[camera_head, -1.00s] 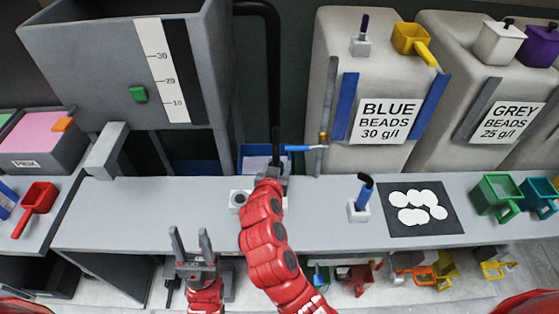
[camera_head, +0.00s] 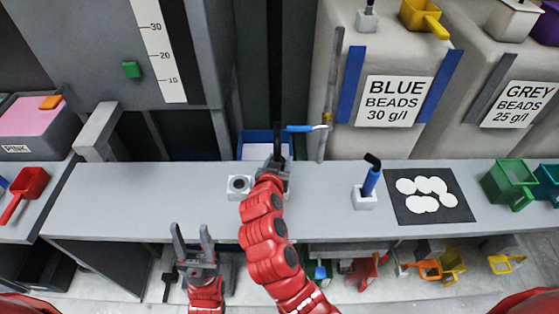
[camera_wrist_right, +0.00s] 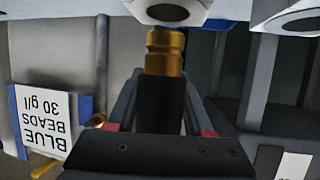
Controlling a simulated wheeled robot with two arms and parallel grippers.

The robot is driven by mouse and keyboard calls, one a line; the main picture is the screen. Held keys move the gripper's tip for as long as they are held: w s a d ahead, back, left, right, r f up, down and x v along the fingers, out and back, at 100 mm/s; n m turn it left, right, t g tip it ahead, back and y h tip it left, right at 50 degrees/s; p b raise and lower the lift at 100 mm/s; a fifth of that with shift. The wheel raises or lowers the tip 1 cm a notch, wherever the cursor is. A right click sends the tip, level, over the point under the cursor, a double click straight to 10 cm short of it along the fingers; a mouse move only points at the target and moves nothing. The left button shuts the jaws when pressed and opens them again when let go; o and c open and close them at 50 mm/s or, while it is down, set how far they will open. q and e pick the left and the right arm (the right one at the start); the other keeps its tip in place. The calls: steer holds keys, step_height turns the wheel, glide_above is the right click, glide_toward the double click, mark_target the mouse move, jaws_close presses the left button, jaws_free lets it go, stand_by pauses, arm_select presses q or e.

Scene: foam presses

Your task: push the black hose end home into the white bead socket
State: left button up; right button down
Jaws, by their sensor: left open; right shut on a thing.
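My right gripper (camera_head: 272,167) is shut on the black hose (camera_wrist_right: 160,105), whose brass end (camera_wrist_right: 165,50) sticks out past the fingers in the right wrist view. Straight ahead of the brass end is a white socket (camera_wrist_right: 152,12) with a dark round hole. The tip is at its lower edge; I cannot tell whether it touches or has entered. A second white socket (camera_wrist_right: 285,21) shows to its right. In the head view a white socket with an open hole (camera_head: 238,189) is left of my right gripper. My left gripper (camera_head: 191,236) is open and empty, low in front of the bench.
The grey bench (camera_head: 120,210) is clear at left. A blue tray (camera_head: 250,137) is behind my right gripper. A white block with a blue-handled tool (camera_head: 363,203), a black mat with white discs (camera_head: 400,212) and a green scoop (camera_head: 507,187) stand to the right.

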steer(key=shift+f, duration=0.25)
stand_by(0.6)
steer(key=shift+b, duration=0.5)
stand_by(0.3)
steer(key=shift+b, duration=0.45)
stand_by(0.5)
steer(key=shift+b, duration=0.4)
steer(key=shift+f+b, duration=2)
steer(key=shift+c, duration=1.1)
jaws_free()
